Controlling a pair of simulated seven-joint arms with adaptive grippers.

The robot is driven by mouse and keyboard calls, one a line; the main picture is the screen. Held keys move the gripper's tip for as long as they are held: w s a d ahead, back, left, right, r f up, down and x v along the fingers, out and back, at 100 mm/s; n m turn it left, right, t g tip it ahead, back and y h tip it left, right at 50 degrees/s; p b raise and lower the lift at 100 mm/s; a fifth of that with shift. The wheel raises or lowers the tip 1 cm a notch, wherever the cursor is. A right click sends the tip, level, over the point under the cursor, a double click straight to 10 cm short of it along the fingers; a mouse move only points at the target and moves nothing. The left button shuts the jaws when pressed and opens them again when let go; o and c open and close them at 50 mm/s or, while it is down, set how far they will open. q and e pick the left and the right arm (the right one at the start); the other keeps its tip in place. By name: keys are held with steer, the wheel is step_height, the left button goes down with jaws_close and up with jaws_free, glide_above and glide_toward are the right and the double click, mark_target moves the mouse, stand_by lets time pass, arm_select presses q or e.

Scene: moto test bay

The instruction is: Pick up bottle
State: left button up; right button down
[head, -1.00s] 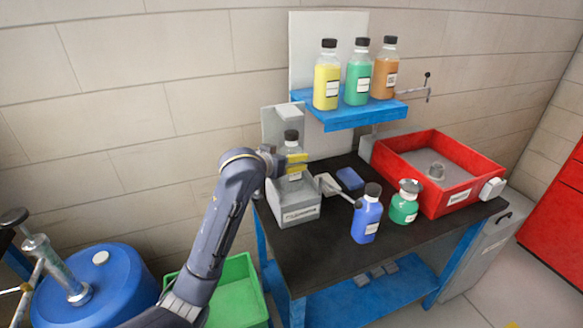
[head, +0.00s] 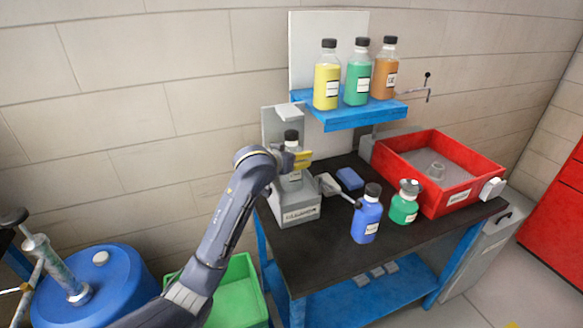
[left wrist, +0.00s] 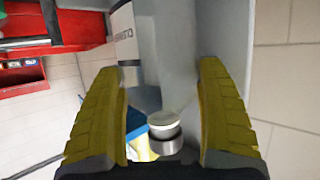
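A clear bottle with a black cap (head: 291,135) stands in the grey stand (head: 298,213) at the table's left end. My left gripper (head: 301,160) is at this bottle, its yellow fingers in front of the bottle's middle and hiding part of it. In the left wrist view the two yellow fingers (left wrist: 160,85) are wide apart, and I see no bottle clearly held between them. A blue bottle (head: 366,219) and a green bottle (head: 404,206) stand on the dark table. Yellow (head: 326,86), green (head: 357,82) and orange (head: 384,78) bottles stand on the shelf. My right gripper is not in view.
A red tray (head: 470,193) stands on the table's right. A blue block (head: 350,179) lies behind the blue bottle. A blue drum (head: 100,290) and a green crate (head: 240,300) stand left of the table. The dark tabletop's front is clear.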

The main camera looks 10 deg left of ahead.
arm_select(q)
steer(key=c, duration=0.7)
steer(key=shift+o, duration=0.2)
steer(key=shift+r, duration=0.15)
